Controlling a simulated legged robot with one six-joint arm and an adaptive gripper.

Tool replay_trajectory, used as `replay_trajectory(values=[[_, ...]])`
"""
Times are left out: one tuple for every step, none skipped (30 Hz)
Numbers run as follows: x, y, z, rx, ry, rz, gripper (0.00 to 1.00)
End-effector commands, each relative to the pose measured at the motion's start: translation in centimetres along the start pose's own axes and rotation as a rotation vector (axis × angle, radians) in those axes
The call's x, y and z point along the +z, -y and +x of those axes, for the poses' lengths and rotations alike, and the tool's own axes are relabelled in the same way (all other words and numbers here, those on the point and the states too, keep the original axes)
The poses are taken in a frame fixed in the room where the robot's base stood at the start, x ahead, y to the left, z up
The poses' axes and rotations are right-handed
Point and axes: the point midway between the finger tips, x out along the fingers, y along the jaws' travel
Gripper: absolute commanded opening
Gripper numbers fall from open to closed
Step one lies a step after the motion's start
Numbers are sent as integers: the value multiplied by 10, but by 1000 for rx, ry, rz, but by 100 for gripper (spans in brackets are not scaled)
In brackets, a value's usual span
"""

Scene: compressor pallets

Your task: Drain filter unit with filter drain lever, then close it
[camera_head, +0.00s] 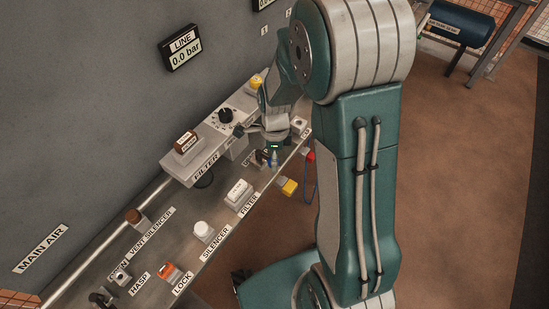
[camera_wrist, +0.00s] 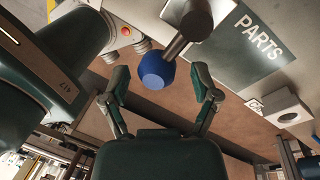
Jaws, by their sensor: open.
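A blue faceted knob (camera_wrist: 157,72) on a grey metal stem (camera_wrist: 187,30) shows in the wrist view; it looks like the filter drain lever, but no label on it is readable. My gripper (camera_wrist: 161,78) is open, with one finger on each side of the knob and visible gaps between. In the head view my gripper (camera_head: 268,157) is low at the far end of the bench, beside the filter unit (camera_head: 208,150), a grey housing marked FILTER with a black dial (camera_head: 226,115). The lever there is mostly hidden by my gripper.
The bench (camera_head: 150,250) holds a white filter block (camera_head: 239,192), a silencer (camera_head: 203,231), an orange lock (camera_head: 168,271) and a brown vent silencer (camera_head: 135,217). A line display (camera_head: 181,48) on the wall reads 0.0 bar. A PARTS panel (camera_wrist: 240,45) lies right of the knob.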

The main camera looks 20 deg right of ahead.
Motion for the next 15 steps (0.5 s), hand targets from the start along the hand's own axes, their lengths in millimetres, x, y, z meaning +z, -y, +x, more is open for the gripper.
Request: replay_trajectory(values=[[0,0,2,1,-1,0,78],[0,0,3,1,-1,-1,78],[0,0,3,0,0,-1,78],[0,0,3,0,0,-1,78],[0,0,3,0,0,-1,78],[0,0,3,0,0,-1,78],[0,0,3,0,0,-1,78],[0,0,3,0,0,-1,78],[0,0,3,0,0,-1,69],[0,0,3,0,0,-1,56],[0,0,3,0,0,-1,43],[0,0,3,0,0,-1,25],[0,0,3,0,0,-1,11],[0,0,3,0,0,-1,0],[0,0,3,0,0,-1,0]])
